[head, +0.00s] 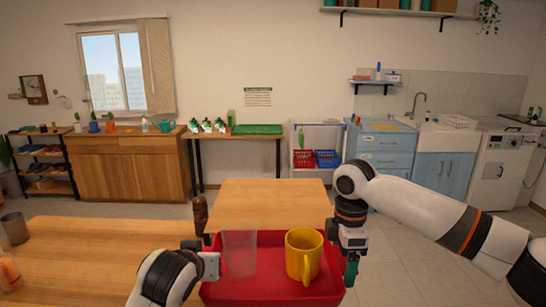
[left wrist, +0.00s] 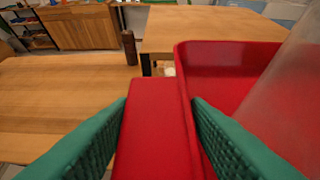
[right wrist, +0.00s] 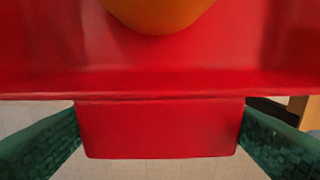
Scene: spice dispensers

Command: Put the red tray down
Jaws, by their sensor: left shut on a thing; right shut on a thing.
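The red tray (head: 265,262) is at the bottom centre of the head view, level, between my two arms. It carries a yellow mug (head: 304,254) on its right and a clear cup (head: 239,252) on its left. My left gripper (head: 212,264) is shut on the tray's left handle, which shows between green fingers in the left wrist view (left wrist: 155,130). My right gripper (head: 350,268) is shut on the right handle, seen in the right wrist view (right wrist: 160,128). Floor shows below that handle. Whether the tray's underside touches anything is hidden.
A wooden table (head: 80,250) lies to the left, with a dark cup (head: 15,228) and an orange bottle (head: 9,270). A brown pepper mill (head: 200,214) stands near the tray's left far corner. Another wooden table (head: 272,200) with a clear top is just beyond the tray.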

